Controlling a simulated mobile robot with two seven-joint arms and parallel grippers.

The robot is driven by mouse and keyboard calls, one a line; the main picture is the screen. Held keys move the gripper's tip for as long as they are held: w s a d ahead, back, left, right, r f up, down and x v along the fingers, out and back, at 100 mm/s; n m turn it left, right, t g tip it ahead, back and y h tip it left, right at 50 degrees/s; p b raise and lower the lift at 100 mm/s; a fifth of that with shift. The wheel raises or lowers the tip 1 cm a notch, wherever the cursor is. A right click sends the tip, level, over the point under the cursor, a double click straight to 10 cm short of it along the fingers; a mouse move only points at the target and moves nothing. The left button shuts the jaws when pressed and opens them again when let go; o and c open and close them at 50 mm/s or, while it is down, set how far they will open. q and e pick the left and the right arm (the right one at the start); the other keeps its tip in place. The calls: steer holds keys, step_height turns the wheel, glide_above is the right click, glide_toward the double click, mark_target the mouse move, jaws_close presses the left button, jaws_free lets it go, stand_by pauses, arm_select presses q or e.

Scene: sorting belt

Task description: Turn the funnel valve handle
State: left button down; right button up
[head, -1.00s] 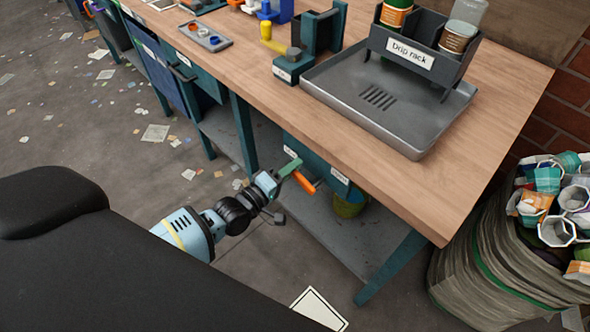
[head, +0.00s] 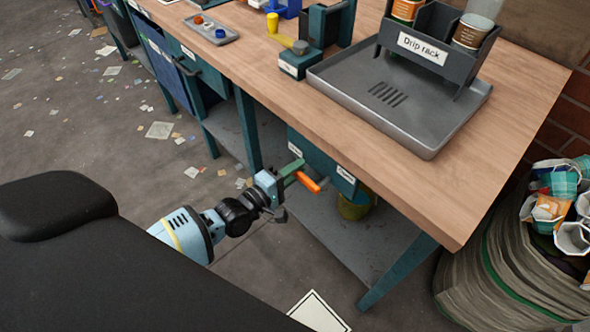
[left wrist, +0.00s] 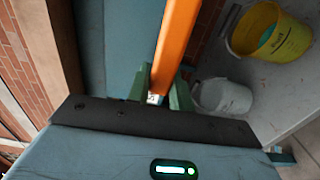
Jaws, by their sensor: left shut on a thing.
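The orange valve handle (head: 308,183) sticks out in front of a teal box (head: 318,165) under the workbench's front edge. My left gripper (head: 292,174) is at the handle, with its green fingers on it. In the left wrist view the orange handle (left wrist: 175,45) runs up from between the two green fingers (left wrist: 161,90), which are shut on it. The funnel itself cannot be made out; the gripper and bench hide part of the valve. My right gripper is not in view.
A yellow bucket (left wrist: 278,38) and a pale bucket (left wrist: 222,97) stand on the lower shelf. Above are the benchtop (head: 440,190), a grey tray (head: 350,93) and a drip rack (head: 430,50). A bench leg (head: 396,273) stands to the right.

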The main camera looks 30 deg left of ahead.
arm_select(q)
steer(key=c, duration=1.2)
jaws_free()
steer(key=shift+c, duration=0.2)
steer(key=shift+s, duration=0.1)
steer(key=v, duration=0.7)
steer(key=shift+s, duration=0.35)
